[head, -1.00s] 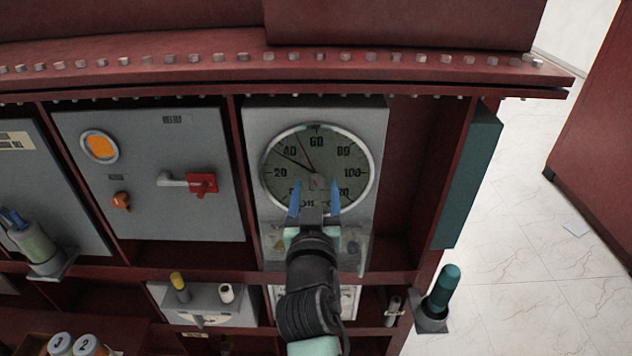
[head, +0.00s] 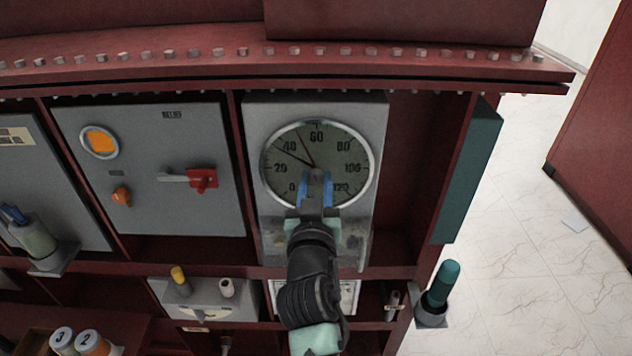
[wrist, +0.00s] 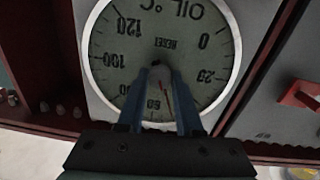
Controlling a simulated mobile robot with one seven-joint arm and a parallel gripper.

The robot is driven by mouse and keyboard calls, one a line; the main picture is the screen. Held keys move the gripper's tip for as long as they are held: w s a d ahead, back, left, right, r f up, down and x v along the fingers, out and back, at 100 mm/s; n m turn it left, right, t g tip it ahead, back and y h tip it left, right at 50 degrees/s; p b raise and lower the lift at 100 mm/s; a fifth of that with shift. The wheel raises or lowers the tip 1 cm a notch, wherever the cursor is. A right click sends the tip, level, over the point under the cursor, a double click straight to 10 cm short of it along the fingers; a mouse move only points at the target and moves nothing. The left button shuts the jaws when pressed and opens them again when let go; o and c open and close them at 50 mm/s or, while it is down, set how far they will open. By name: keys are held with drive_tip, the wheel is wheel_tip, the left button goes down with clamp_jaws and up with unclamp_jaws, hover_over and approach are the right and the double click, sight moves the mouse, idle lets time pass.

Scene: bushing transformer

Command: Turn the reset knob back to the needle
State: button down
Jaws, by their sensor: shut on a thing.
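The round oil temperature dial (head: 350,150), also in the wrist view (wrist: 110,60), is set in a grey panel. It appears upside down in the wrist view. A black needle (head: 297,158) points to the upper left, between 20 and 40. A thin red hand (head: 305,147) points between 40 and 60, and shows in the wrist view (wrist: 167,97).
Left of the dial is a grey panel with a red-hubbed lever (head: 202,180) and an orange knob (head: 121,196). A teal-capped cylinder (head: 443,285) stands at the lower right. A riveted red ledge (head: 420,68) runs above. Tiled floor lies to the right.

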drive_tip(key=shift+n, duration=1.3)
drive_tip(key=shift+n+b, duration=0.3)
drive_tip(key=shift+n, duration=1.6)
drive_tip(key=c, duration=0.6)
unclamp_jaws()
drive_tip(key=shift+o, duration=0.2)
drive_tip(key=shift+s, duration=0.15)
